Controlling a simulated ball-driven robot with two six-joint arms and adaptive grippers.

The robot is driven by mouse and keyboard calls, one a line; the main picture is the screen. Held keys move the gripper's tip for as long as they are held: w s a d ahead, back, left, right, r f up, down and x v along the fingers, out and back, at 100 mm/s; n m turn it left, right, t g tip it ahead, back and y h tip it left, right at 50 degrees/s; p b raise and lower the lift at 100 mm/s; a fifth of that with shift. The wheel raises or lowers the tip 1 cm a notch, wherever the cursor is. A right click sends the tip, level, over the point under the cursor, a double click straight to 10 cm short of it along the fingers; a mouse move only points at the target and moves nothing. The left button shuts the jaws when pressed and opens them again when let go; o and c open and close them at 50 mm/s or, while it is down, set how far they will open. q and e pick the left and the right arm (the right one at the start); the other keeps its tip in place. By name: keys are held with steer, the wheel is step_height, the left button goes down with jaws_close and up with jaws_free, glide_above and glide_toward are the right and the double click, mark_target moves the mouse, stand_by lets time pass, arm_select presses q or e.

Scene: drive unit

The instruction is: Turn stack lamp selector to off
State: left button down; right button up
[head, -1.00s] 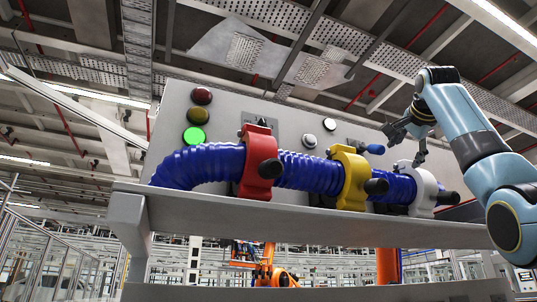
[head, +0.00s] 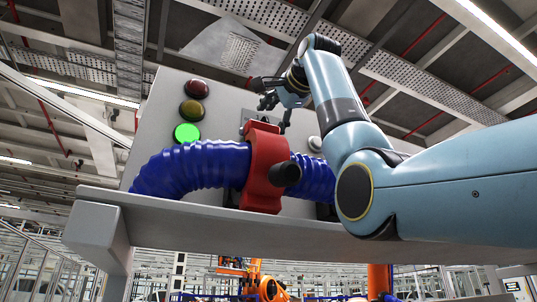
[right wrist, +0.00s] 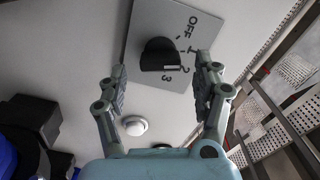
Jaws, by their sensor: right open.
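The lamp selector is a black knob (right wrist: 158,52) on a grey plate (right wrist: 140,22) marked OFF, 1, 2 and 3. Its white mark sits on the side by the 2 and 3. In the head view only part of the plate (head: 247,117) shows, behind my right gripper. My right gripper (head: 276,112) is open and empty in front of the panel; in the right wrist view its fingers (right wrist: 162,78) stand either side of the knob's lower end, apparently short of it. The stack's green lamp (head: 187,133) is lit; the yellow (head: 192,110) and red (head: 196,88) lamps are dark. My left gripper is out of view.
A blue ribbed hose (head: 190,167) with a red clamp (head: 262,170) runs along a grey shelf (head: 250,222) below the selector. A white round button (right wrist: 134,126) is near the gripper's left finger. My right arm hides the panel's right side.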

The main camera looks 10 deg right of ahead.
steer(key=shift+w+a+r, duration=0.1)
steer(key=shift+w+a, duration=0.05)
steer(key=shift+w, duration=0.55)
steer(key=shift+w+p, duration=0.4)
steer(key=shift+p, duration=0.05)
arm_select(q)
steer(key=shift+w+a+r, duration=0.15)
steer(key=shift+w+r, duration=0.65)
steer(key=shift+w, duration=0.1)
arm_select(e)
steer(key=shift+w, duration=0.1)
steer(key=c, duration=1.2)
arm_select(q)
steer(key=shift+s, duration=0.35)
